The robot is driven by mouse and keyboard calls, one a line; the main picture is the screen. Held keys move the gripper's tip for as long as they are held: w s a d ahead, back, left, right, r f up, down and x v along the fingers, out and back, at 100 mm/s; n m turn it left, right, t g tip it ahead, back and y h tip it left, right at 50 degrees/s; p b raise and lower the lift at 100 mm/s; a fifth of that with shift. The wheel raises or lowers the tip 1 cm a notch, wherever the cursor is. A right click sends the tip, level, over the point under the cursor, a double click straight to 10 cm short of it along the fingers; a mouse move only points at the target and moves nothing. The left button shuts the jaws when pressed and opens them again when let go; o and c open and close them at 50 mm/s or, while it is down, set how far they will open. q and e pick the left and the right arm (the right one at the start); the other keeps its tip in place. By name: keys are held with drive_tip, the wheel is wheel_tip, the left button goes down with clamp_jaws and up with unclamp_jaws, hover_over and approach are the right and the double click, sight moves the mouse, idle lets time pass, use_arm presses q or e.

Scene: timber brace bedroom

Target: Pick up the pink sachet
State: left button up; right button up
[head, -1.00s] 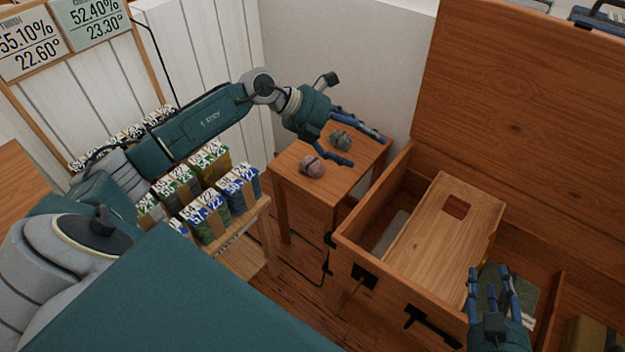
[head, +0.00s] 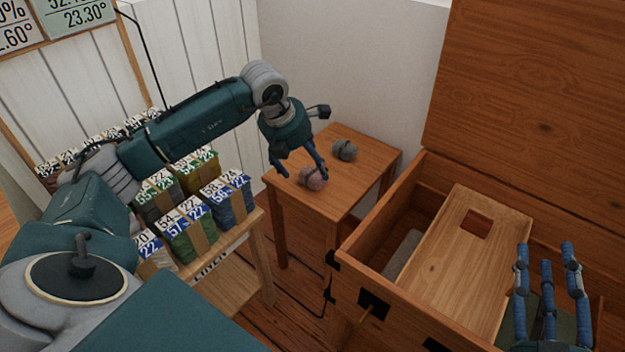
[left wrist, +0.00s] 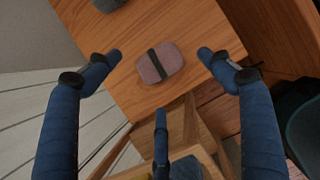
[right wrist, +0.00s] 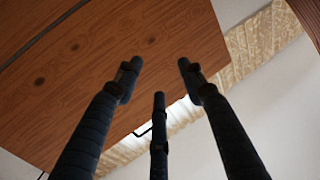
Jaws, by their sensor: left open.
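The pink sachet (head: 312,179) lies on the small wooden side table, with a dark band around its middle. It also shows in the left wrist view (left wrist: 160,63), lying flat near the table's edge. My left gripper (head: 300,172) is open above it. In the left wrist view the fingers (left wrist: 160,70) stand apart on either side of the sachet, and no finger clearly touches it. My right gripper (head: 548,255) is open and empty over the wooden chest at the right; its fingers are spread in the right wrist view (right wrist: 158,85).
A grey sachet (head: 344,150) lies further back on the side table (head: 350,190). An open wooden chest (head: 400,225) with a raised lid stands to the right. A low shelf with several labelled packets (head: 190,235) stands at the left, below my left arm. A wall is behind.

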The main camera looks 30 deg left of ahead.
sight(311, 173)
use_arm(q)
drive_tip(key=shift+w+f, duration=0.1)
drive_tip(key=shift+f, duration=0.25)
drive_tip(key=b+x, duration=0.2)
drive_tip(key=x, duration=0.2)
drive_tip(key=shift+w+a+f, duration=0.1)
drive_tip(key=shift+w+f, duration=0.1)
drive_tip(key=shift+f, duration=0.1)
use_arm(e)
drive_tip(key=s+r+t+y, duration=0.1)
drive_tip(key=s+r+t, duration=0.2)
drive_tip(key=r, duration=0.7)
drive_tip(key=shift+s+a+t+y, duration=0.15)
drive_tip(key=shift+s+t+y, duration=0.2)
drive_tip(key=shift+t, duration=0.75)
use_arm(q)
drive_tip(key=shift+c, duration=0.5)
drive_tip(key=c, duration=1.2)
